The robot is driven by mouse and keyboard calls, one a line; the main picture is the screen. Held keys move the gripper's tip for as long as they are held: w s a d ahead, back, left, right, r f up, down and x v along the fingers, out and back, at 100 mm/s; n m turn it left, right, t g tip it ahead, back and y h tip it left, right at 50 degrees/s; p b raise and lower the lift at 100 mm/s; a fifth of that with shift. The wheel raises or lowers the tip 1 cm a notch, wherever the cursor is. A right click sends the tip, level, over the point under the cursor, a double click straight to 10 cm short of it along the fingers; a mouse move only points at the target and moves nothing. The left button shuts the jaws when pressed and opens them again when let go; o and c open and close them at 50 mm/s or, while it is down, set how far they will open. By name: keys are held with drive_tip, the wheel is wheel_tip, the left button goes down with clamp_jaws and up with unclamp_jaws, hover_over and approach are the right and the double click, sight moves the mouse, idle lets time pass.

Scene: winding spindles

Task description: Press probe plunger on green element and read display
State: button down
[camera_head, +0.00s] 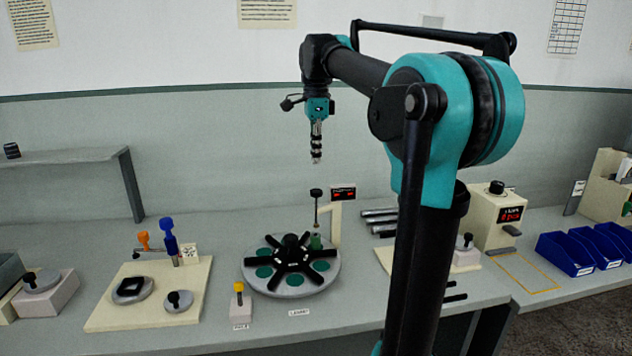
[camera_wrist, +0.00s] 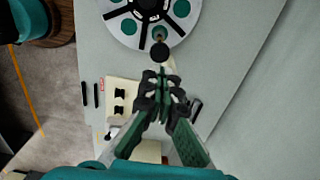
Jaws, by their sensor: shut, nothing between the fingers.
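The probe stand (camera_head: 335,225) is a cream post at the back right of a round grey turntable. Its black plunger knob (camera_head: 316,193) tops a thin vertical rod, and a small green element (camera_head: 316,242) is below the rod. A small display (camera_head: 343,192) with red characters, too small to read, sits on top of the stand. My gripper (camera_head: 316,160) is shut and empty, pointing down above the knob with a clear gap. In the wrist view the round black knob (camera_wrist: 160,52) appears just beyond my fingertips (camera_wrist: 164,74).
The turntable (camera_head: 250,279) has black spokes and several green discs. A yellow-topped block (camera_head: 239,301) stands at its front left. A cream board (camera_head: 110,317) with orange and blue clamps is further left. Dark rods (camera_head: 379,222), a red-display box (camera_head: 493,235) and blue bins (camera_head: 565,255) are right.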

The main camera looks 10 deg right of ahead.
sight(317, 190)
wheel_tip(317, 190, down, 8)
drive_tip(key=shift+r, duration=0.1)
idle(0.4)
drive_tip(key=shift+f, duration=0.35)
wheel_tip(317, 190, down, 3)
drive_tip(key=shift+f, duration=0.1)
drive_tip(key=shift+s+f, duration=0.15)
drive_tip(key=shift+s, duration=0.05)
drive_tip(key=shift+w+d+r, duration=0.1)
drive_tip(key=shift+w+r, duration=0.05)
drive_tip(key=shift+r, duration=0.25)
wheel_tip(317, 190, up, 14)
idle(0.9)
